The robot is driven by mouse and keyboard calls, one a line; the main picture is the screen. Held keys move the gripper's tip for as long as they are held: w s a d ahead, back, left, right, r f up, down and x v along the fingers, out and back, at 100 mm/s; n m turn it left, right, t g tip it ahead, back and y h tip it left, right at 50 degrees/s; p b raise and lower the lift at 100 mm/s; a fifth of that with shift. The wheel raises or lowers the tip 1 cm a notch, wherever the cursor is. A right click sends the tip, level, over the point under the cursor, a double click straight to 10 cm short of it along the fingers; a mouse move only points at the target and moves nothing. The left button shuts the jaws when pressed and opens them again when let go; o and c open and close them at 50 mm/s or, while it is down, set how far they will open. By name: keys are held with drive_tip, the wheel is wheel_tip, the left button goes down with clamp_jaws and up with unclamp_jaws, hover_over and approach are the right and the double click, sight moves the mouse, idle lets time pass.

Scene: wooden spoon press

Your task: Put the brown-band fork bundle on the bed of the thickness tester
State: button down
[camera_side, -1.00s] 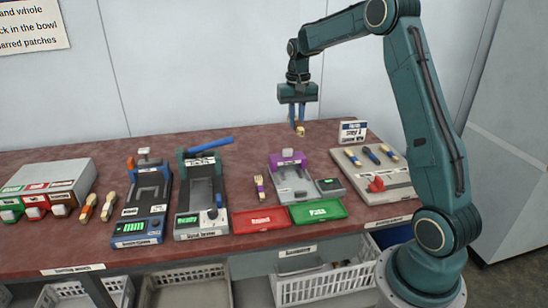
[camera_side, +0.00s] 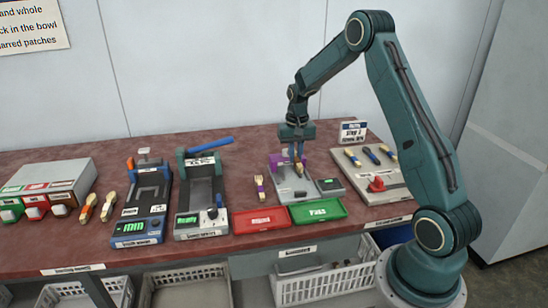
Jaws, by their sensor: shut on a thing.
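My gripper (camera_side: 298,163) is shut on a pale wooden bundle (camera_side: 299,170), held upright, with its lower end just above or at the grey bed. The fingers cover much of the bundle, and its band colour is too small to tell. Below it is a grey tester (camera_side: 283,193) with a purple head and a small display box (camera_side: 330,186) at its right. No readable label shows whether this is the thickness tester. Whether the bundle touches the bed cannot be told.
A red tray (camera_side: 260,230) and a green tray (camera_side: 343,212) lie in front. A purple-band bundle (camera_side: 259,187) lies left of the tester. A board (camera_side: 400,182) with several bundles is at the right. Blue (camera_side: 141,225) and grey (camera_side: 202,218) devices stand left.

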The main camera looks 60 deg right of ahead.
sight(295, 163)
drive_tip(key=shift+f, duration=1.75)
drive_tip(key=shift+f, duration=2.15)
drive_tip(key=shift+f, duration=0.1)
drive_tip(key=c, duration=1.4)
unclamp_jaws()
drive_tip(key=shift+c, duration=0.2)
wheel_tip(295, 163, up, 12)
drive_tip(key=shift+r, duration=0.1)
